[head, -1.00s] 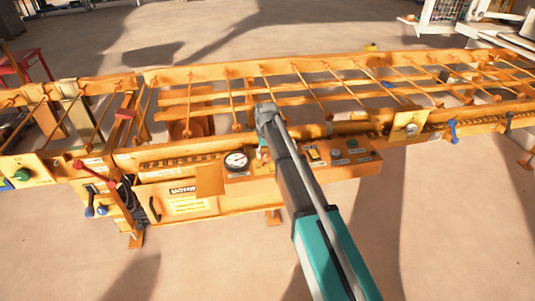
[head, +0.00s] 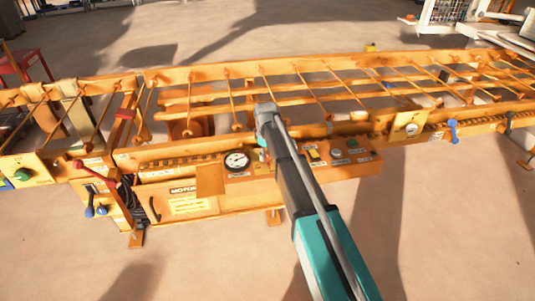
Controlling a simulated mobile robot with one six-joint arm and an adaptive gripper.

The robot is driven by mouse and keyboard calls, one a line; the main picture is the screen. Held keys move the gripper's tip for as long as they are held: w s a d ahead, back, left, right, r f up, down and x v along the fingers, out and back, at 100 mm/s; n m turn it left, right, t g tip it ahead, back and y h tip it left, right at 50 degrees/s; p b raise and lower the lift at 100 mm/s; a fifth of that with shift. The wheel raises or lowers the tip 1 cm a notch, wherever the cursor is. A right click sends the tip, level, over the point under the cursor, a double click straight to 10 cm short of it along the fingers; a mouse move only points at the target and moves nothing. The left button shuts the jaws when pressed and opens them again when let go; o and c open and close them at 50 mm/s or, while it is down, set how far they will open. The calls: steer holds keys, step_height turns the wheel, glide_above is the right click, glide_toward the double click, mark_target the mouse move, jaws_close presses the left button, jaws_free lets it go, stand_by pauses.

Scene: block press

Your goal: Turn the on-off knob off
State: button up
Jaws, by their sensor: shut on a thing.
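The orange control panel (head: 365,165) is on the near side of the roller conveyor. My arm reaches over it from the lower right, with its grey wrist above the panel. My gripper (head: 263,155) is mostly hidden behind the arm, just right of the round dial gauge (head: 237,161). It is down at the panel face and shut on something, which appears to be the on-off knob. The knob itself is hidden, so its turned position cannot be told.
Right of my arm the panel carries a yellow switch (head: 314,153), a dark button (head: 337,153) and a green button (head: 352,143). The conveyor rollers (head: 309,92) lie behind. The floor in front is clear.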

steer(key=shift+w+d, duration=0.1)
steer(key=shift+d, duration=0.1)
steer(key=o, duration=1)
steer(key=shift+o, duration=0.9)
steer(key=shift+a, duration=0.1)
